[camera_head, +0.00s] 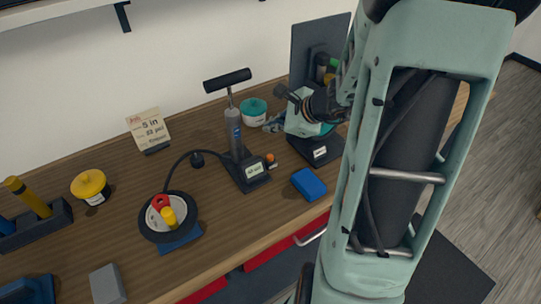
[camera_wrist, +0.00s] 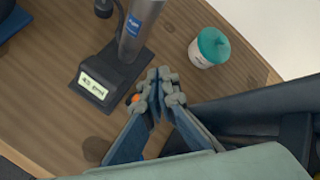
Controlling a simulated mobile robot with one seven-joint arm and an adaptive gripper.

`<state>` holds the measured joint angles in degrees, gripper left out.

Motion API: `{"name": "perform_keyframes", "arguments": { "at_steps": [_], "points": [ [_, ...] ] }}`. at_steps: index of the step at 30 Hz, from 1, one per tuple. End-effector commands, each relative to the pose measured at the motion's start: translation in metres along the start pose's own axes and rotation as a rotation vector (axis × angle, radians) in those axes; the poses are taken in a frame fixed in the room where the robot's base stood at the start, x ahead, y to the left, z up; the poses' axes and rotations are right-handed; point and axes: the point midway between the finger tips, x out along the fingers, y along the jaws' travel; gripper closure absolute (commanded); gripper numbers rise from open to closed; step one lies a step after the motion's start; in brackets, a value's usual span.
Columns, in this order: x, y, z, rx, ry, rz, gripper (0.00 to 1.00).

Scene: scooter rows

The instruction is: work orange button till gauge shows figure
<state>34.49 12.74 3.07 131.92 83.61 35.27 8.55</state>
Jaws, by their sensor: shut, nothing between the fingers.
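A hand pump (camera_head: 235,130) with a black T-handle stands upright on a dark base on the bench. Its lit gauge (camera_head: 254,169) faces front; it also shows in the wrist view (camera_wrist: 94,87), where the small figures are too blurred to read surely. The orange button (camera_head: 270,158) is at the base's right side. In the wrist view the orange button (camera_wrist: 135,98) is partly covered by my gripper (camera_wrist: 160,78). My gripper is shut and empty, its fingertips beside the pump cylinder. In the head view it appears above the button; contact cannot be told.
A hose runs from the pump to a small wheel (camera_head: 149,219) at the left. A teal-lidded tub (camera_head: 253,107) stands behind the pump, a blue block (camera_head: 309,184) lies to its right. A card sign (camera_head: 149,129) stands near the wall.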

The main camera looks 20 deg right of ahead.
Motion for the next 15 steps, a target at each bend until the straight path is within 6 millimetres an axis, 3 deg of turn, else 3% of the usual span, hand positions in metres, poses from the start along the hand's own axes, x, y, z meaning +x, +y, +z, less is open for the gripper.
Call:
{"name": "perform_keyframes", "arguments": {
  "at_steps": [8,15],
  "points": [
    [0.009,0.006,-0.006,0.0,0.001,0.001,1.0],
    [0.03,0.022,-0.022,0.001,0.001,0.001,1.0]
  ]
}}
